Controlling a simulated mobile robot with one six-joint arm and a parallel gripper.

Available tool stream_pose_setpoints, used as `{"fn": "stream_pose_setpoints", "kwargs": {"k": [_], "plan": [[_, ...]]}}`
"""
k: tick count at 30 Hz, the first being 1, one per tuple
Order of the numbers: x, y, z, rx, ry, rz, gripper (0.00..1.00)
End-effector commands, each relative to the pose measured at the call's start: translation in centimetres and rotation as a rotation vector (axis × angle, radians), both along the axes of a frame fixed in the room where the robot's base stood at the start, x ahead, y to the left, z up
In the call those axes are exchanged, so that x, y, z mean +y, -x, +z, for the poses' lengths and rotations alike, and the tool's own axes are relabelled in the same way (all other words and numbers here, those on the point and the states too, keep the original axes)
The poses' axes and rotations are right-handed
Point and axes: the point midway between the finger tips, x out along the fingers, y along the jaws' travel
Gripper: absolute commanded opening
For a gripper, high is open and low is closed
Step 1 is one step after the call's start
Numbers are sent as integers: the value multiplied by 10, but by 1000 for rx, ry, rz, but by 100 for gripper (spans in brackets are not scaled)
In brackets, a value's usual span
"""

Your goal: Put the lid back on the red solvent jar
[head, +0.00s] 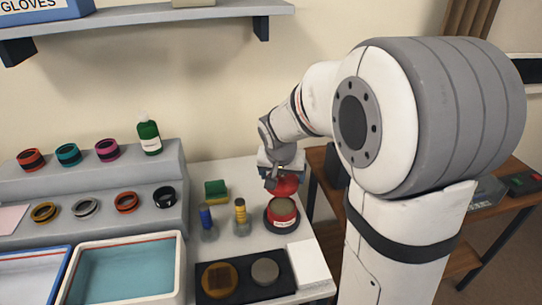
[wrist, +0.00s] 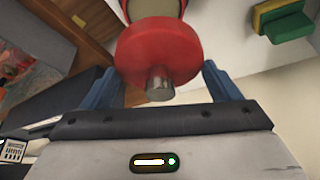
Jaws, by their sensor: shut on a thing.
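The red solvent jar (head: 282,212) stands upright on the white bench near its right side, with its top open. The red lid (head: 286,187) is held by my gripper (head: 281,176) a little above and behind the jar. In the wrist view the red lid (wrist: 158,52) sits with its metal knob between the two blue fingers of my gripper (wrist: 160,88), which is shut on it. Part of the jar (wrist: 157,8) shows beyond the lid at the top edge of the wrist view. The lid hides most of the jar there.
Blue (head: 207,223) and yellow (head: 240,215) small bottles stand left of the jar. A green and yellow sponge (head: 216,190) lies behind them. A dark mat (head: 243,290) with two discs and a white block (head: 308,262) are in front.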

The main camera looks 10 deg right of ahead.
Motion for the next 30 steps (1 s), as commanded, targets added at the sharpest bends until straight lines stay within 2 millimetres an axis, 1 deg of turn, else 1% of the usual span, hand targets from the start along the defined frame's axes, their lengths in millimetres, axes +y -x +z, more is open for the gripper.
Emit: {"fn": "stream_pose_setpoints", "kwargs": {"k": [1,4,11,24,30], "plan": [[0,5,-2,0,0,1,61],[0,9,-5,-1,-1,2,61],[0,9,-18,1,-1,2,61],[1,9,-61,0,-1,4,61],[1,9,-68,-1,-1,4,61]]}}
